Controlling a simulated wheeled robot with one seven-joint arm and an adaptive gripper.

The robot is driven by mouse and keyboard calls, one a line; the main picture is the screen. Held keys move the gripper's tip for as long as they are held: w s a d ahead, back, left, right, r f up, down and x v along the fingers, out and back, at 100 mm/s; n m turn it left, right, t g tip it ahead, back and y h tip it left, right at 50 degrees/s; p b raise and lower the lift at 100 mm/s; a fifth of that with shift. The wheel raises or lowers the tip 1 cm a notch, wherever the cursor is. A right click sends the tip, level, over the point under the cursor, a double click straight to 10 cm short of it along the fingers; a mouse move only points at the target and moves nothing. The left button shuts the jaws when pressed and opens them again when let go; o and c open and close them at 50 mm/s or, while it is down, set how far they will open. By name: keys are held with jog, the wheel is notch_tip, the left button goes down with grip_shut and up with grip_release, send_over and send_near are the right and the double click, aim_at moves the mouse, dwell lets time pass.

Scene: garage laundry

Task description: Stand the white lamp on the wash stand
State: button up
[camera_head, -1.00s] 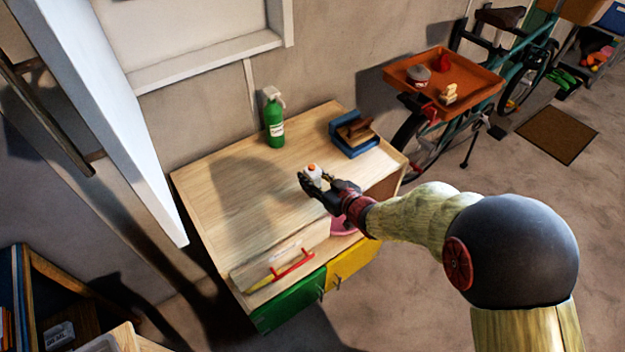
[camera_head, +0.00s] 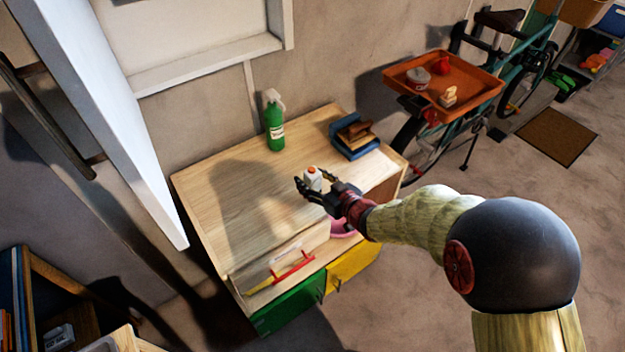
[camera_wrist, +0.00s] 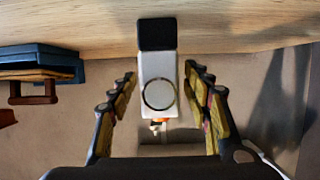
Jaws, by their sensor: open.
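The white lamp (camera_head: 314,181), a small white body with an orange top, is upright over the wooden top of the wash stand (camera_head: 225,195), near its right front part. In the wrist view the lamp (camera_wrist: 158,85) shows a dark base against the wood, a round lens and an orange end. The base appears to rest on the wood. My gripper (camera_head: 316,188) is open around the lamp. In the wrist view its fingers (camera_wrist: 158,88) stand on both sides with narrow gaps. The fingers partly hide the lamp in the head view.
A green spray bottle (camera_head: 275,125) stands at the back of the stand. Blue books with a brown object (camera_head: 354,138) lie at the back right. The left of the top is clear. An orange tray (camera_head: 470,88) with small items sits on the bicycle behind.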

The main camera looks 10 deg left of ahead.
jog(key=p+v, duration=0.3)
jog(key=v, duration=0.9)
jog(key=shift+p, duration=0.35)
jog(key=w+d+r+m+t+h, duration=0.1)
jog(key=d+r+m+h, duration=0.2)
jog(key=d+r+h, duration=0.5)
jog(key=w+d+r+m+t+h, duration=0.1)
jog(key=d+r+m, duration=0.35)
jog(key=d, duration=0.75)
jog(key=s+d+r+m+g+h, duration=0.1)
jog(key=s+d+r+g, duration=0.1)
jog(key=s, duration=0.9)
jog(key=s+d+r+m+g, duration=0.1)
jog(key=s+d+r+g, duration=0.2)
jog(key=s, duration=0.9)
notch_tip(320, 180, up, 2)
jog(key=shift+d+r+h, duration=0.2)
jog(key=shift+d+h, duration=0.15)
jog(key=shift+h, duration=0.05)
jog(key=shift+s+m, duration=0.1)
jog(key=shift+m, duration=0.15)
jog(key=c, duration=0.3)
